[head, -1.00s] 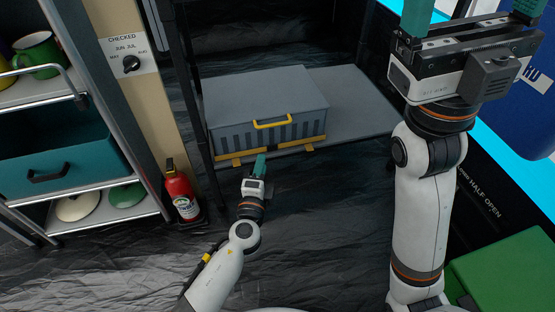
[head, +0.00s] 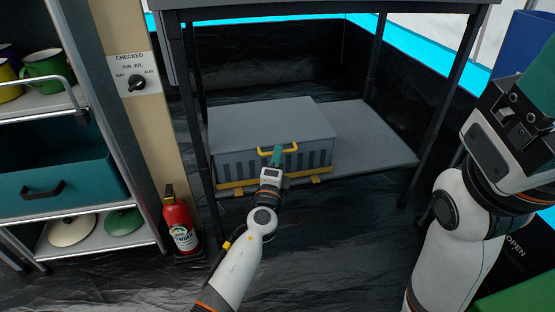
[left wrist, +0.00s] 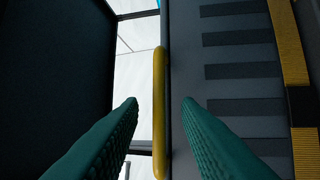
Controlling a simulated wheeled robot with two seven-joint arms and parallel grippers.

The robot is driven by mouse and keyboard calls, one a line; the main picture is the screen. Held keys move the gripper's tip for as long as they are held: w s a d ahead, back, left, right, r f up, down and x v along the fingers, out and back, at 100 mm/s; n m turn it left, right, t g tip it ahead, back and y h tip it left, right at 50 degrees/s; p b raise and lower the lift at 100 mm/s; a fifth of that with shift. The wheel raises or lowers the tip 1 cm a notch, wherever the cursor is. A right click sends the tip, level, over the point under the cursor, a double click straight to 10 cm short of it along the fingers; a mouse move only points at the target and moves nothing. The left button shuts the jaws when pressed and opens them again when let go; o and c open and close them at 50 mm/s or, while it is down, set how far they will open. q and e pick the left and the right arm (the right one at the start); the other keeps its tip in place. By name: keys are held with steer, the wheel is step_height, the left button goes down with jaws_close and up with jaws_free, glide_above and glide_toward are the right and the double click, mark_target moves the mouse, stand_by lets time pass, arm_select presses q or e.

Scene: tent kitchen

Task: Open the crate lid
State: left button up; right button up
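The grey crate (head: 240,165) stands on the low shelf under a table, its grey lid (head: 265,118) flat and closed. A yellow handle (head: 264,151) runs along the lid's front edge. My left gripper (head: 277,156) is at the crate's front, by the handle. In the left wrist view the green fingers (left wrist: 157,105) are apart, with the yellow handle (left wrist: 160,120) between them in the picture; I cannot tell whether they touch it. My right gripper (head: 525,120) is raised at the right edge, far from the crate; its fingertips are not clearly visible.
The table's legs (head: 200,150) and top (head: 330,12) frame the crate. The low shelf (head: 370,145) is bare to the crate's right. A red fire extinguisher (head: 178,222) and a shelf unit with a teal drawer (head: 60,180) stand on the left.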

arm_select(q)
steer(key=shift+w+r, duration=0.1)
steer(key=shift+w, duration=0.4)
jaws_close()
